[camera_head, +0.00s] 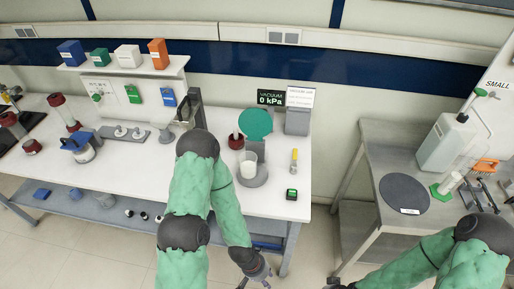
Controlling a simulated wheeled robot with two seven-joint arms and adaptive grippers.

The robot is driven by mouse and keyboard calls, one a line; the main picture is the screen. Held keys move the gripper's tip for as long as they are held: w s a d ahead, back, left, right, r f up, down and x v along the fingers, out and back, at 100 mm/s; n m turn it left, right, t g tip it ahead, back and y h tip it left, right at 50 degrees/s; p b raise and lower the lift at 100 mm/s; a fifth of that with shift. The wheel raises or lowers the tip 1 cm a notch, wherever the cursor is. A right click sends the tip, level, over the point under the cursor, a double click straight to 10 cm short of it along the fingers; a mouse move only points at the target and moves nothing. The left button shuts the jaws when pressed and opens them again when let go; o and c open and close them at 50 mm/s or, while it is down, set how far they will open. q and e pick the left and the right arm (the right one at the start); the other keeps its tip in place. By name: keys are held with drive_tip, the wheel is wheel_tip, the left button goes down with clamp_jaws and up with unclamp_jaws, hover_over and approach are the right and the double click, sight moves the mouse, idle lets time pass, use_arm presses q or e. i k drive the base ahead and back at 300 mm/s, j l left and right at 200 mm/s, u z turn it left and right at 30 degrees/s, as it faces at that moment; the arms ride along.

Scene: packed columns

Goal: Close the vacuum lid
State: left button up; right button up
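The vacuum lid (257,124) is a round teal disc. It stands raised and tilted up above the back of the grey vacuum chamber base (256,182), so the chamber is open. A white cup (248,170) stands on the base. My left gripper (257,283) is low at the bottom edge of the picture, in front of the bench and well away from the lid. Its fingers look spread and empty, with the tips close to the frame edge. My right gripper (340,285) is partly cut off at the bottom edge; its fingers are not clear.
A black display (271,97) reads 0 kPa behind the lid. A grey box (297,121), a yellow-handled tool (294,161) and a small green-screened device (291,194) stand to its right. A dark post (196,108) stands at left. A grey table (367,158) is at right.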

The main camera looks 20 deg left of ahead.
sight(255, 123)
drive_tip(key=j+u, duration=0.35)
drive_tip(key=i+j+u, duration=0.15)
drive_tip(key=j+u, duration=0.15)
drive_tip(key=i+j+u, duration=0.15)
drive_tip(key=j+u, duration=0.2)
drive_tip(key=j, duration=0.15)
